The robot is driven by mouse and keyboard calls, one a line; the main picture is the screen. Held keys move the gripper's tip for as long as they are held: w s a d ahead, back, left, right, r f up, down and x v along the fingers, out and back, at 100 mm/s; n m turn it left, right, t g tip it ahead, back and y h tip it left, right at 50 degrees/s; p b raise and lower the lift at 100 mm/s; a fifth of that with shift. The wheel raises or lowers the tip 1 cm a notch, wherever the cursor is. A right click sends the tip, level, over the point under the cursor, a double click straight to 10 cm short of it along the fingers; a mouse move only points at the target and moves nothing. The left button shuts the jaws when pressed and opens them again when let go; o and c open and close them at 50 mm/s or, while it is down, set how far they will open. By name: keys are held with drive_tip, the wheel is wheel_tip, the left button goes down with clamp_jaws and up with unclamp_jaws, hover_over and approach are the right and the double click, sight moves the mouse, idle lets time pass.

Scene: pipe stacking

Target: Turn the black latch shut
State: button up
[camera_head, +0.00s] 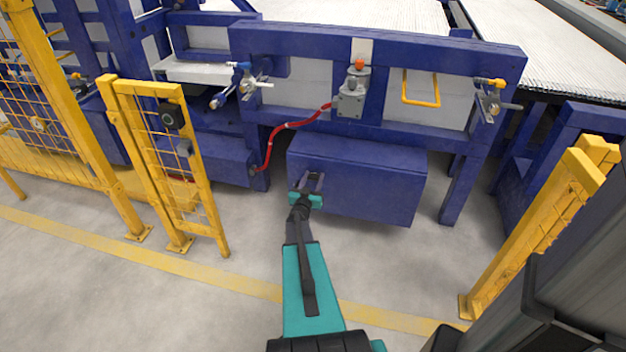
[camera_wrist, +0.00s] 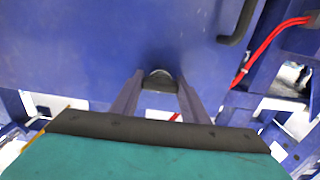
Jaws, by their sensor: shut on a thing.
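My gripper (camera_head: 309,181) is low in front of the blue box under the machine frame. In the wrist view my gripper (camera_wrist: 161,82) has one finger on each side of a small dark latch (camera_wrist: 160,85) with a grey rounded top, on the blue face. It is shut on this latch, and the fingers stand apart by the latch's width. Its turn angle is hard to tell. In the head view the latch is not clearly visible near the fingers. The blue box (camera_head: 370,180) shows a plain front.
A black bar handle (camera_wrist: 240,25) stands out from the blue face at upper right in the wrist view. A red hose (camera_head: 290,126) runs left of the box. Yellow fence panels stand at left (camera_head: 165,160) and right (camera_head: 540,230). The grey floor in front is clear.

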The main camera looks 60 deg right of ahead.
drive_tip(key=shift+s+d+f, duration=0.1)
drive_tip(key=shift+s+d, duration=0.05)
drive_tip(key=shift+s, duration=0.15)
drive_tip(key=o, duration=1)
drive_tip(key=shift+o, duration=0.3)
drive_tip(key=shift+w, duration=0.1)
drive_tip(key=shift+a, duration=0.2)
drive_tip(key=p+v, duration=0.1)
drive_tip(key=v, duration=1.2)
drive_tip(key=shift+a, duration=0.25)
